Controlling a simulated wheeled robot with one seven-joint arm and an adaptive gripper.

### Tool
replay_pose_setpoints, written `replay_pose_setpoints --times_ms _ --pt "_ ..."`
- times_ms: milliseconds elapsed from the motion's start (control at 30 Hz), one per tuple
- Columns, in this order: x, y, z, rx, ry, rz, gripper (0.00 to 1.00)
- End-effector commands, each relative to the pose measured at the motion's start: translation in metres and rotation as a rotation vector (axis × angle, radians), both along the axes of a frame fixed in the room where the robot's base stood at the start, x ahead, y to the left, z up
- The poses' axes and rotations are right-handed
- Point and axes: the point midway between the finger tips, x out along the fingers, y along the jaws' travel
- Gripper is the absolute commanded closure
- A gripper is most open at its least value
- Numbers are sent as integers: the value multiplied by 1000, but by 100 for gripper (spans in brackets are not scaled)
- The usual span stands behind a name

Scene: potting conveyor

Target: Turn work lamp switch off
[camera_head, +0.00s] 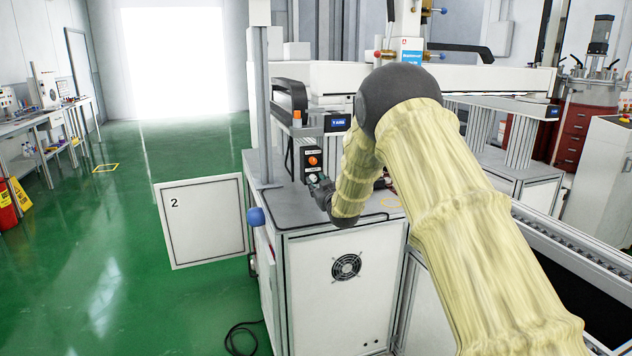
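A small black control box (304,163) stands upright at the back left of the grey worktop. It carries an orange round knob (313,161) and a paler control below it, close to my gripper. The labels are too small to read, so I cannot tell for sure which control is the work lamp switch. My gripper (317,183) is a small dark shape at the end of my sleeved arm, at the lower front of the box. I cannot tell whether it touches the box. Its fingers are too small and partly hidden to judge.
The worktop (290,213) sits on a white cabinet (335,290) with a fan grille. A panel marked 2 (205,220) stands out at its left. A metal post (262,110) rises beside the box. Green floor (130,290) is open at left.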

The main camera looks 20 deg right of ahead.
Motion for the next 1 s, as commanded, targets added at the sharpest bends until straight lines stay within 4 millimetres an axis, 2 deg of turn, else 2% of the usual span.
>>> replay_pose_setpoints --times_ms 233,600,800,1000 --pt "21 1 0 -1 0 0 69" --pt "25 1 0 -1 1 0 69" --pt "25 0 0 0 1 0 100" --pt "25 1 0 -7 1 0 100"
